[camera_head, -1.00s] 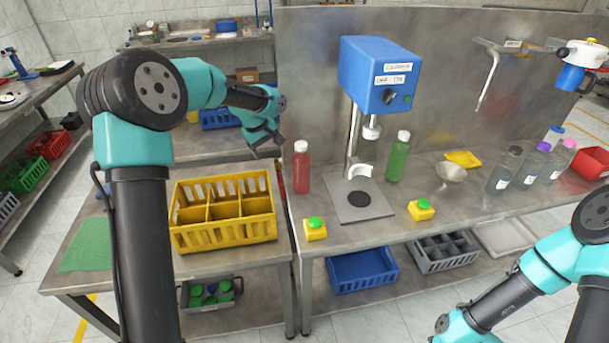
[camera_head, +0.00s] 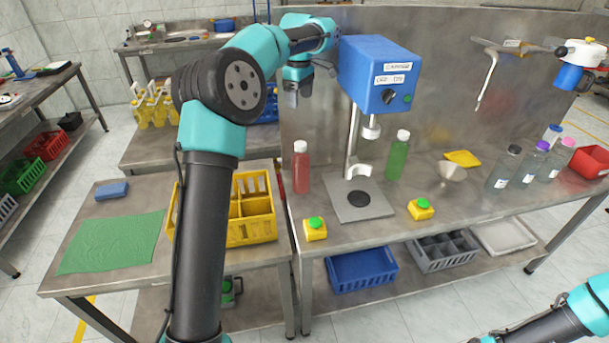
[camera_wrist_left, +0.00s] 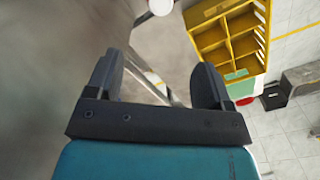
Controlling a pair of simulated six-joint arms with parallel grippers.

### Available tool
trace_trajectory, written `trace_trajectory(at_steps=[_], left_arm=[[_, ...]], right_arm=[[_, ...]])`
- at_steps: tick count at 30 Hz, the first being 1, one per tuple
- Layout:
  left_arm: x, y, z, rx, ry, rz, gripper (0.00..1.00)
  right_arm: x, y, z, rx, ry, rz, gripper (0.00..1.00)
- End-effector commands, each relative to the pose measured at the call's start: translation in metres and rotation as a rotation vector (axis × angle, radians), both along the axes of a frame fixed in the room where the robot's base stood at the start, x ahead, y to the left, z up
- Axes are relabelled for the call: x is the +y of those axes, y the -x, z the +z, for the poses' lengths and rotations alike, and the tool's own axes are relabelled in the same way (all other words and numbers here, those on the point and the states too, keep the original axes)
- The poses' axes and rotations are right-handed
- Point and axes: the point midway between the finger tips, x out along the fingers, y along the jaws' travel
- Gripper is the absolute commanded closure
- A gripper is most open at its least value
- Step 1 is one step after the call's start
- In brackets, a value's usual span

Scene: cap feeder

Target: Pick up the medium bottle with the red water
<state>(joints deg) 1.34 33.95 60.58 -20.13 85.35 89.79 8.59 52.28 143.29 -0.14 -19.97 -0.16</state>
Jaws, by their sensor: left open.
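The bottle with red water (camera_head: 301,172) stands upright on the metal bench, left of the blue capper machine, with a white cap. My left gripper (camera_head: 292,92) is above and behind this bottle in the head view, apart from it, beside the blue machine head. In the left wrist view the left gripper (camera_wrist_left: 157,85) is open, with nothing between its fingers. A white round cap (camera_wrist_left: 161,6) shows at the top edge of that view, beyond the fingers; its bottle is mostly cut off. My right gripper is out of view.
The capper (camera_head: 378,75) stands right of the red bottle, then a green bottle (camera_head: 398,158). A yellow crate (camera_head: 252,208) is on the left table, partly behind my arm. Yellow button boxes (camera_head: 315,230) line the bench front. Several clear bottles (camera_head: 503,170) stand at right.

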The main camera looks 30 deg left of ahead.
Motion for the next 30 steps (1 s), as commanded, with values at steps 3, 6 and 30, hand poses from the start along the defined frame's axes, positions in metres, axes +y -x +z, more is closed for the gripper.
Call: trace_trajectory(at_steps=[3, 6, 30], left_arm=[[0.000, 0.000, -0.002, 0.000, 0.000, -0.001, 0.26], [0.000, 0.000, -0.009, 0.000, 0.000, -0.001, 0.26], [0.000, 0.000, -0.122, -0.001, 0.000, -0.002, 0.26]], right_arm=[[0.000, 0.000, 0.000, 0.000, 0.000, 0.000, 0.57], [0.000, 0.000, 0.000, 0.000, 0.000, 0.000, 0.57], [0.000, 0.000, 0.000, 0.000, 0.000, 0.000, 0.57]])
